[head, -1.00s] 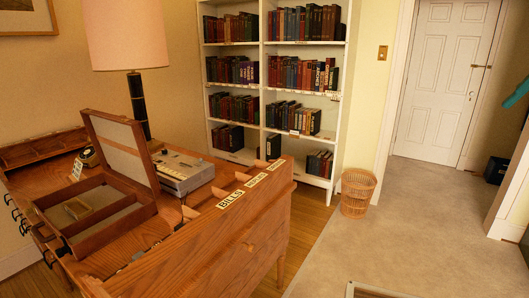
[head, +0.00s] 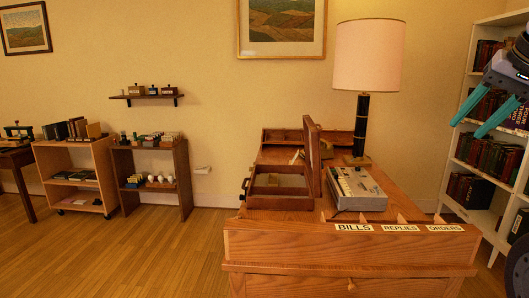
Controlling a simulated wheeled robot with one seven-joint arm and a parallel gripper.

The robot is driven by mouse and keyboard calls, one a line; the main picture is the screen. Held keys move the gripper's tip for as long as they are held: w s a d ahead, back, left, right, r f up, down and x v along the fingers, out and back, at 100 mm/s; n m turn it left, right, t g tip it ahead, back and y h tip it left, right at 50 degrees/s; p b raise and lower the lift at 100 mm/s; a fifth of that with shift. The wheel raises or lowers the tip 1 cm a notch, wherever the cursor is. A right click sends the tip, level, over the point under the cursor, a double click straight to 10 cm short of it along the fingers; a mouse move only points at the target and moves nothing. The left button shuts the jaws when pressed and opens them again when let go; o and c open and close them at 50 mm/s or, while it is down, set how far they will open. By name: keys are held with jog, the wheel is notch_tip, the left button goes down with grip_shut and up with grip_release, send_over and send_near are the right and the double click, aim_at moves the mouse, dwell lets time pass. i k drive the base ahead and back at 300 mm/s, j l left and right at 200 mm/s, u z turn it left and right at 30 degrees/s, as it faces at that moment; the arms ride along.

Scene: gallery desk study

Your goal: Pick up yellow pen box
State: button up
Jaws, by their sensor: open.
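I cannot pick out a yellow pen box for certain in the head view. The small shelf unit (head: 183,180) at the left holds several small items, some yellowish, too small to tell apart. An open wooden box (head: 283,203) with a raised lid stands on the wooden desk (head: 350,247); part of its inside is hidden. My gripper (head: 468,129) shows at the right edge with two teal fingers, spread apart and empty. It is in front of the bookcase, far from the small shelf unit.
A lamp (head: 369,58) and a grey machine (head: 356,189) stand on the desk. A low book cart (head: 99,154) and a dark table (head: 14,160) are farther left. A wall shelf (head: 146,97) holds small bottles. A bookcase (head: 488,152) stands right. The wood floor (head: 130,255) at left is clear.

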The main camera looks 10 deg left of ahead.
aim_at(273, 180)
jog(key=l+u, duration=0.45)
jog(key=l, duration=0.35)
jog(key=k+l+u, duration=0.1)
jog(key=l+u, duration=0.3)
jog(key=l, duration=0.4)
jog(key=l+u, duration=0.25)
jog(key=l, duration=0.55)
jog(key=l+u, duration=0.2)
jog(key=l, duration=0.6)
jog(key=j+u, duration=0.45)
jog(key=j, duration=0.2)
jog(key=i+j+u, duration=0.45)
jog(key=j, duration=0.2)
jog(key=i+j+u, duration=0.9)
jog(key=i, duration=0.3)
jog(key=i+z, duration=0.1)
jog(key=i, duration=0.7)
jog(key=i+j+z, duration=0.15)
jog(key=i, duration=0.6)
jog(key=i+l+z, duration=0.1)
jog(key=i+z, duration=0.2)
jog(key=z, duration=0.15)
jog(key=i+z, duration=0.45)
jog(key=i+j+z, duration=0.1)
jog(key=z, duration=0.35)
jog(key=i, duration=0.1)
